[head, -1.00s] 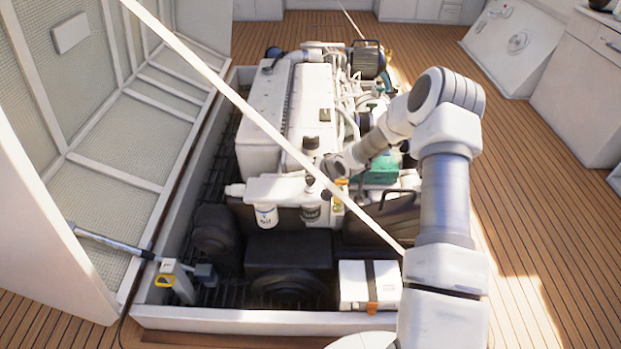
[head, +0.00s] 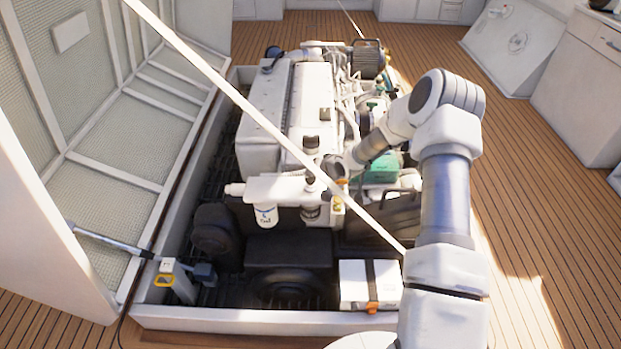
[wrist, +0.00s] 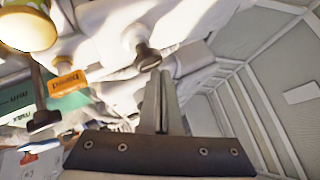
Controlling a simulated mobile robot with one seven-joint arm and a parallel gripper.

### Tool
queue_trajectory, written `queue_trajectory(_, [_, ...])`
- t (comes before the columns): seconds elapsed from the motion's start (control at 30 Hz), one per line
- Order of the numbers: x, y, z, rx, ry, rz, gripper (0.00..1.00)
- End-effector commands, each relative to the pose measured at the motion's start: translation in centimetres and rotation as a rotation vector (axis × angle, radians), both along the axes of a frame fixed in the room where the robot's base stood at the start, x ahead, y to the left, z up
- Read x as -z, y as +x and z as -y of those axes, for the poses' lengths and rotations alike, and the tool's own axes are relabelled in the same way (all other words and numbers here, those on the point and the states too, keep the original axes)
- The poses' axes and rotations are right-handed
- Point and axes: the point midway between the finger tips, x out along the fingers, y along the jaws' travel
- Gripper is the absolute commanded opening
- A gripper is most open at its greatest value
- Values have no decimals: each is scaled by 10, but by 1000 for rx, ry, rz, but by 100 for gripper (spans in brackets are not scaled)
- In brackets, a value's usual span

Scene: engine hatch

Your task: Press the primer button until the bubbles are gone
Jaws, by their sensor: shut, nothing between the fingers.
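A dark, round-ended knob on a short stem (wrist: 148,57) shows at the upper middle of the wrist view, against pale engine parts. It looks like the primer button. My gripper (wrist: 158,76) is shut and empty, its fingertips just short of the knob in the picture. I cannot tell whether they touch it. In the head view my arm's end reaches down beside the filter housing on the engine's near end, and the fingers are hard to make out. A white filter (head: 266,215) and a dark-labelled filter (head: 311,213) hang there. I cannot make out any bubbles.
The white engine (head: 275,110) fills the open hatch, with the raised lid at left. An orange lettered tag (wrist: 67,83) and a brass-coloured round part (wrist: 27,28) lie left of the fingers.

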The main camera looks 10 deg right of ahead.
Motion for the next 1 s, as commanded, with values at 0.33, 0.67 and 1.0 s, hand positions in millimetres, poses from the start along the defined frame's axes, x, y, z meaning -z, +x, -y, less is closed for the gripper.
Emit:
queue_trajectory(0.33, [0, 0, 0, 0, 0, 0, 0])
queue_trajectory(0.67, [4, 0, 0, 0, 0, 0, 0])
queue_trajectory(1.0, [8, 0, 0, 0, 0, 0, 0])
